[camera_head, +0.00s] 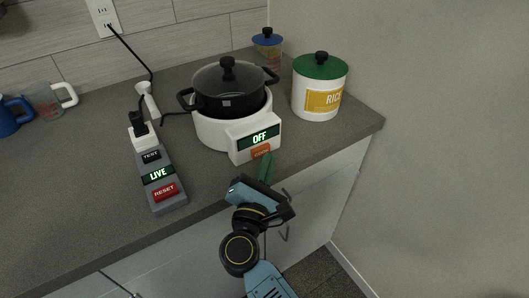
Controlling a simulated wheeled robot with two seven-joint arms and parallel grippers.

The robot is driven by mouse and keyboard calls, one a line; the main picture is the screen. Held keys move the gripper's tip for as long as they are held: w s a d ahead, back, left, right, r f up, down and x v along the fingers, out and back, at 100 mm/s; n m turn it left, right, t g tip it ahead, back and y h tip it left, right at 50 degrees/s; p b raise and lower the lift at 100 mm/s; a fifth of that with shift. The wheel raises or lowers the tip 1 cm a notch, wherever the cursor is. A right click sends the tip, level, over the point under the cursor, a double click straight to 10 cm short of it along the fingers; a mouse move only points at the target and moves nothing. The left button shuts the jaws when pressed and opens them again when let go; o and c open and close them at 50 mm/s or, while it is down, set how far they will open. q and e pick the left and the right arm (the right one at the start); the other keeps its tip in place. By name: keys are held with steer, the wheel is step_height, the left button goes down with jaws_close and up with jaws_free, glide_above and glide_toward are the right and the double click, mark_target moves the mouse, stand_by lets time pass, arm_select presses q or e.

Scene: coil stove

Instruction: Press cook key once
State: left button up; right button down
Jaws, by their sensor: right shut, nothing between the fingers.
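The white cooker (215,133) stands on the grey counter with a black lidded pot (228,95) on it. Its front panel has a display (260,136) reading OFF. Below the display is an orange cook key (261,151), whose lettering is too small to read. My right gripper (266,158) is shut and empty, its green fingertips just below and in front of the key. I cannot tell whether the tips touch it. My left gripper is not in view.
A grey power strip (164,197) with TEST, LIVE and RESET labels lies left of the cooker, a black plug in its end. A rice canister (318,90) and a blue-lidded jar (267,48) stand right and behind. Mugs (47,101) stand far left. The counter's front edge runs below.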

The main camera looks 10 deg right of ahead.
steer(key=shift+w+a+r, duration=0.25)
steer(key=shift+w+r, duration=0.05)
steer(key=shift+w, duration=0.05)
steer(key=shift+s+d+f, duration=0.15)
steer(key=shift+s, duration=0.25)
steer(key=shift+s+d+f, duration=0.1)
steer(key=shift+s, duration=0.25)
steer(key=shift+s+d, duration=0.25)
steer(key=shift+s, duration=0.4)
steer(key=shift+s+d, duration=0.25)
steer(key=shift+s, duration=0.4)
